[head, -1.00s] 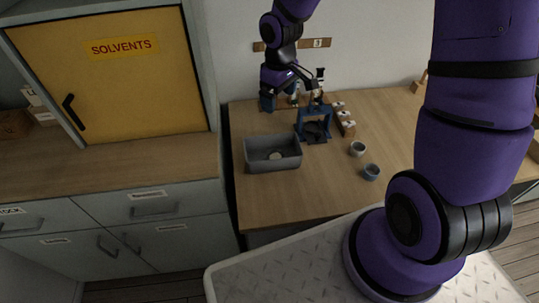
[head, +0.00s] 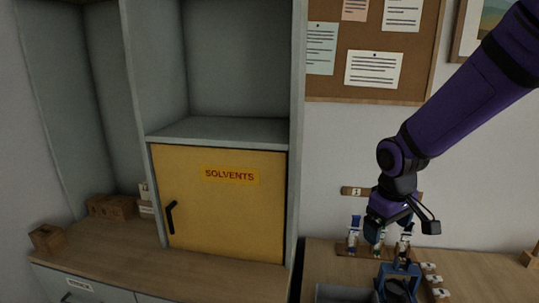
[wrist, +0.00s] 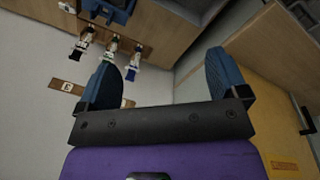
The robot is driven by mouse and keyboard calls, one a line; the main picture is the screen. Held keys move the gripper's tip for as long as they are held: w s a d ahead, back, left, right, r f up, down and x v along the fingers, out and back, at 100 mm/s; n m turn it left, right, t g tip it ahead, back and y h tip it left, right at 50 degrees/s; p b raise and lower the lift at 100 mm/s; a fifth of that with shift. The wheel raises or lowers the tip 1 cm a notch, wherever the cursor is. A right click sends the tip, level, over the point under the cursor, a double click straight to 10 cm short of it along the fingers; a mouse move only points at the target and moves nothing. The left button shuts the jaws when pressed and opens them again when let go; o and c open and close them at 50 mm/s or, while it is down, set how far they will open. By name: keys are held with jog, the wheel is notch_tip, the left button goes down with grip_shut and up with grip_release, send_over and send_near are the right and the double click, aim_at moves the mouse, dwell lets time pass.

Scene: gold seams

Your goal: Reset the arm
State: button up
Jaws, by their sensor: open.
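My gripper (wrist: 165,80) is open, with two blue fingers spread wide and nothing between them in the wrist view. In the head view my gripper (head: 374,230) hangs at the end of my purple arm, in front of the wall above the back of the bench.
A blue stand (head: 399,269) and a grey bin (head: 340,293) are on the bench below my gripper. A yellow SOLVENTS cabinet (head: 225,220) is closed at the left.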

jog(key=s+d+r+m+t, duration=0.2)
jog(key=s+r, duration=0.6)
jog(key=s, duration=0.2)
jog(key=s+d+r+m+t+y, duration=0.1)
jog(key=s+d+r+m+t, duration=0.1)
jog(key=s+r, duration=0.6)
jog(key=shift+s+r+m, duration=0.15)
jog(key=shift+s+m, duration=0.35)
jog(key=shift+s, duration=0.55)
dwell(0.4)
